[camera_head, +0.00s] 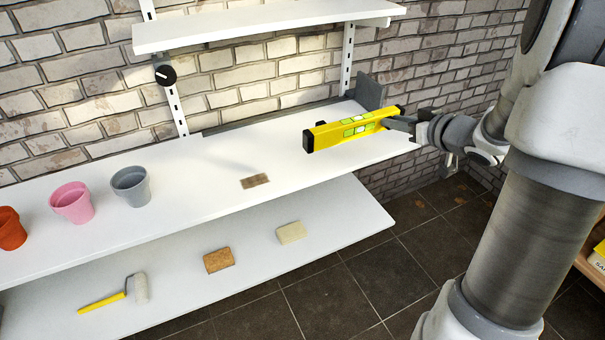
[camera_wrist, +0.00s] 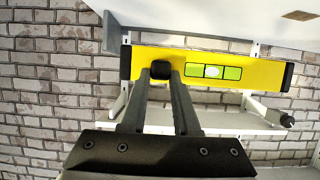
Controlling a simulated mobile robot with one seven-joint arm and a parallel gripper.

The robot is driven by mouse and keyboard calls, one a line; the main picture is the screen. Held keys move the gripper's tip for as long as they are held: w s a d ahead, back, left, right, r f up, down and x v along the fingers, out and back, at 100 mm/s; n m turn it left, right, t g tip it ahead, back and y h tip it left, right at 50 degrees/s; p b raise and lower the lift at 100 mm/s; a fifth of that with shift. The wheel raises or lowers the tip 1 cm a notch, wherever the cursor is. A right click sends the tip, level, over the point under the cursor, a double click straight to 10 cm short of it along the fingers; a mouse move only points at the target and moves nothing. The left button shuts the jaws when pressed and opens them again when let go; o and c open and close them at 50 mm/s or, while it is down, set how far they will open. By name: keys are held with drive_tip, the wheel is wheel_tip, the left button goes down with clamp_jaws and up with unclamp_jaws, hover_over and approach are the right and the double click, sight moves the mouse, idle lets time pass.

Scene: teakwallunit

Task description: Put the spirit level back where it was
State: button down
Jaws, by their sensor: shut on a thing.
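The spirit level is a yellow bar with black ends and green vials (camera_head: 349,129). It also shows in the wrist view (camera_wrist: 265,72), spanning most of the width. My gripper (camera_head: 397,122) is shut on the spirit level near one end. In the wrist view, its two fingers (camera_wrist: 168,75) reach onto the yellow body left of the vials. In the head view the level appears above the right part of the white shelf (camera_head: 215,190); I cannot tell whether it touches anything there.
An orange pot (camera_head: 10,229), a pink pot (camera_head: 72,203) and a grey pot (camera_head: 131,187) stand at the shelf's left. A small brown patch (camera_head: 255,181) lies mid-shelf. A grey upright plate (camera_head: 370,91) stands at its back right.

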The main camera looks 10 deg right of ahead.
drive_tip(key=w+a+f+b, duration=0.2)
drive_tip(key=a, duration=0.1)
drive_tip(key=w+a+f+b, duration=0.1)
drive_tip(key=w+a+f, duration=0.1)
drive_tip(key=a+f, duration=0.1)
drive_tip(key=w+a+f+b, duration=0.2)
drive_tip(key=a, duration=0.1)
drive_tip(key=shift+w+a+f+b, duration=0.15)
drive_tip(key=shift+w+f+b, duration=0.15)
drive_tip(key=shift+w, duration=0.1)
drive_tip(key=shift+f+b, duration=1.05)
drive_tip(key=shift+f, duration=0.85)
drive_tip(key=shift+f, duration=0.2)
drive_tip(key=c, duration=0.7)
unclamp_jaws()
drive_tip(key=shift+o, duration=0.2)
